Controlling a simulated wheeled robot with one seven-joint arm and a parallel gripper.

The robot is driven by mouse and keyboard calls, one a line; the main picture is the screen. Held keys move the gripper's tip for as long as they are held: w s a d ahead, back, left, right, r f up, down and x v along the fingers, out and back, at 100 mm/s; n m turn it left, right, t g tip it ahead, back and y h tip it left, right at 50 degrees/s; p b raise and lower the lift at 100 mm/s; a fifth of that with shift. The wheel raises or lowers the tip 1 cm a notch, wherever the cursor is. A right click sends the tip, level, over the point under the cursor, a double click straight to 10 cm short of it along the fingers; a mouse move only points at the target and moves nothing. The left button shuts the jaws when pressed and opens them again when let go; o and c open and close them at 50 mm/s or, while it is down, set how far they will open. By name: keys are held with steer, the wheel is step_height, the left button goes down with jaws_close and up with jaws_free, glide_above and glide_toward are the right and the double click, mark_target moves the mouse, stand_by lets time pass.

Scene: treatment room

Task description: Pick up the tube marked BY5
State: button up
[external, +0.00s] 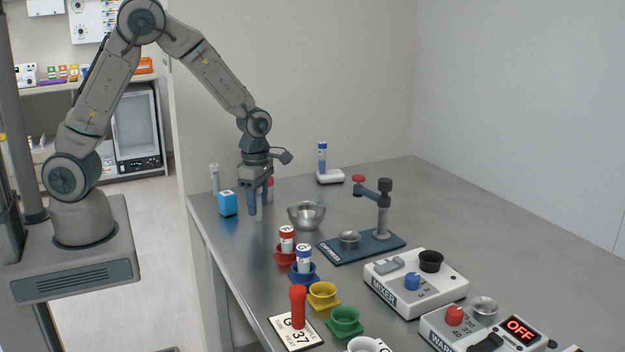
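No label reading BY5 can be made out at this size. My gripper (257,207) points down at the far left of the table, with its fingers around or just in front of a pale tube-like shape; I cannot tell whether it grips it. A bit of red (270,183) shows just right of the fingers, mostly hidden. A pale tube (214,180) stands at the back left. A blue-capped tube (322,158) stands upright in a white holder (331,178). A red-capped tube (287,240) stands in a red cup, and a blue-capped tube (303,262) in a blue cup.
A blue cube (227,203) is left of my gripper and a metal bowl (306,215) right of it. A blue-based press (362,246), mixer (415,283), warmer (478,328), yellow cup (322,294) and green cup (345,320) stand nearer. The back right is clear.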

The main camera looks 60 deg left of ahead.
steer(key=c, duration=0.9)
steer(key=shift+r, duration=0.1)
